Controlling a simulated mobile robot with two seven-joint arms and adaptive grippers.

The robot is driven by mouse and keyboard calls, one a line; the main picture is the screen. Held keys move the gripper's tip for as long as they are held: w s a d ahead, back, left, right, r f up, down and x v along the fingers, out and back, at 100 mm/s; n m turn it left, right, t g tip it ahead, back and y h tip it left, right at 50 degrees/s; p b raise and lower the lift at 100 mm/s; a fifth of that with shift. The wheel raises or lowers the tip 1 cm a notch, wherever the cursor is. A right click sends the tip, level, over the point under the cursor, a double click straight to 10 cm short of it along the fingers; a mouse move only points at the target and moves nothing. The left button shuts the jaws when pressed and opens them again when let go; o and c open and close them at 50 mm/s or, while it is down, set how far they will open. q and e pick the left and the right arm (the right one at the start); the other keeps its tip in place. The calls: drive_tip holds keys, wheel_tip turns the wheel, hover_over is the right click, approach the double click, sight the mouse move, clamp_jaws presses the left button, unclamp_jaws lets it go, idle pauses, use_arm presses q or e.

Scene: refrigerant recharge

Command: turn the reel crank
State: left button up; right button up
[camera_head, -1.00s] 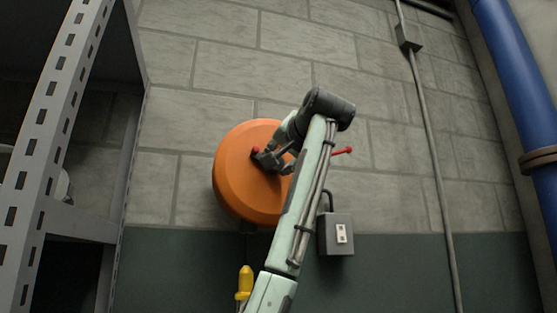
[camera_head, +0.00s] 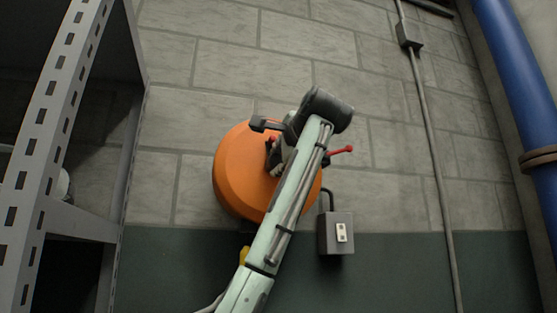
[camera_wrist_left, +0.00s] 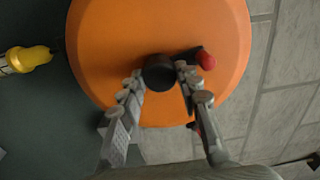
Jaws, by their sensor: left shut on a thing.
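The orange reel (camera_head: 232,180) is mounted on the block wall; its face also fills much of the left wrist view (camera_wrist_left: 110,35). My left gripper (camera_head: 272,158) is in front of the reel face, partly hidden by my own arm. In the left wrist view its fingers (camera_wrist_left: 160,78) are shut on a dark round part of the crank (camera_wrist_left: 159,72), near the middle of the reel. A red knob (camera_wrist_left: 206,61) on a short dark piece lies just beside the right fingertip. A red-ended lever (camera_head: 341,150) sticks out right of the reel. My right gripper is not in view.
A grey outlet box (camera_head: 336,233) is on the wall below right of the reel. A yellow-topped item (camera_wrist_left: 32,58) is below the reel, mostly hidden in the head view. A metal shelf frame (camera_head: 50,150) stands left; a blue pipe (camera_head: 515,90) runs at right.

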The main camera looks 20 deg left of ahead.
use_arm(q)
drive_tip(key=shift+m, duration=1.1)
drive_tip(key=o, duration=0.9)
drive_tip(key=v, duration=1.2)
drive_tip(key=shift+f, duration=0.1)
drive_tip(key=shift+s, duration=0.1)
